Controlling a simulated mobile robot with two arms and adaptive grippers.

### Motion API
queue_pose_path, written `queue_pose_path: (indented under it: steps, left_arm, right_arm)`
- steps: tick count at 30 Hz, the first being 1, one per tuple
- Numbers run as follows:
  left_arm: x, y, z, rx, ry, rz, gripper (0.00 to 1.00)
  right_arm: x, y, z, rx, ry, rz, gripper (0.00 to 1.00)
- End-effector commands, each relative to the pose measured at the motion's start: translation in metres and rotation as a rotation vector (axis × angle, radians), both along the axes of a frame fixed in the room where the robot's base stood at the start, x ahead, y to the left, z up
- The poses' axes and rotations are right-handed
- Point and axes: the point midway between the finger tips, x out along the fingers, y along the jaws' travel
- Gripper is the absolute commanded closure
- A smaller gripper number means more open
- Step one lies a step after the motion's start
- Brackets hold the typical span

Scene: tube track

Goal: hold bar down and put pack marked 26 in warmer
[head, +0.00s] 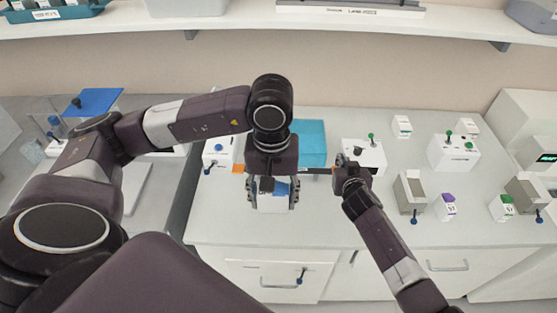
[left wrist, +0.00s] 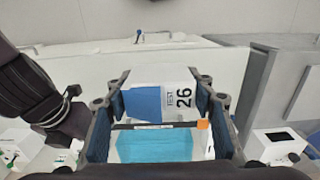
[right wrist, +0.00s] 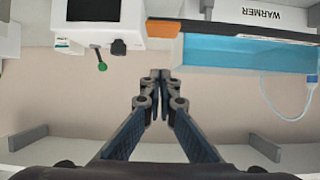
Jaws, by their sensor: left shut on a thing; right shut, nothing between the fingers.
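The pack marked 26 (left wrist: 184,97), white with a blue face, is held between the fingers of my left gripper (head: 271,196). It also shows below that gripper in the head view (head: 281,189). The teal warmer (head: 312,141) stands just behind it. A dark bar (head: 318,171) with orange at its ends runs across the warmer's front; the right wrist view shows an orange end (right wrist: 178,29). My right gripper (right wrist: 160,77) is shut and empty beside this end, near the bar's right end in the head view. I cannot tell whether it touches the bar.
White devices with levers flank the warmer, one on the left (head: 219,152) and one on the right (head: 366,155). The counter front between is clear.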

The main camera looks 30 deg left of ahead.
Motion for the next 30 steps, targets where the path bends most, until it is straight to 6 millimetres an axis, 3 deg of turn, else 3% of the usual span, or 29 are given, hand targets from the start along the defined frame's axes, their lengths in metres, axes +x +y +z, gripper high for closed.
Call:
queue_pose_path:
  steps: [11, 30]
  left_arm:
    - [-0.001, 0.0, 0.0, 0.0, 0.0, 0.0, 0.76]
    - [-0.001, -0.001, 0.0, 0.0, 0.0, 0.0, 0.76]
  right_arm:
    - [0.0, 0.0, 0.001, 0.0, 0.0, 0.0, 1.0]
    - [0.001, 0.0, 0.02, 0.001, -0.002, -0.002, 1.0]
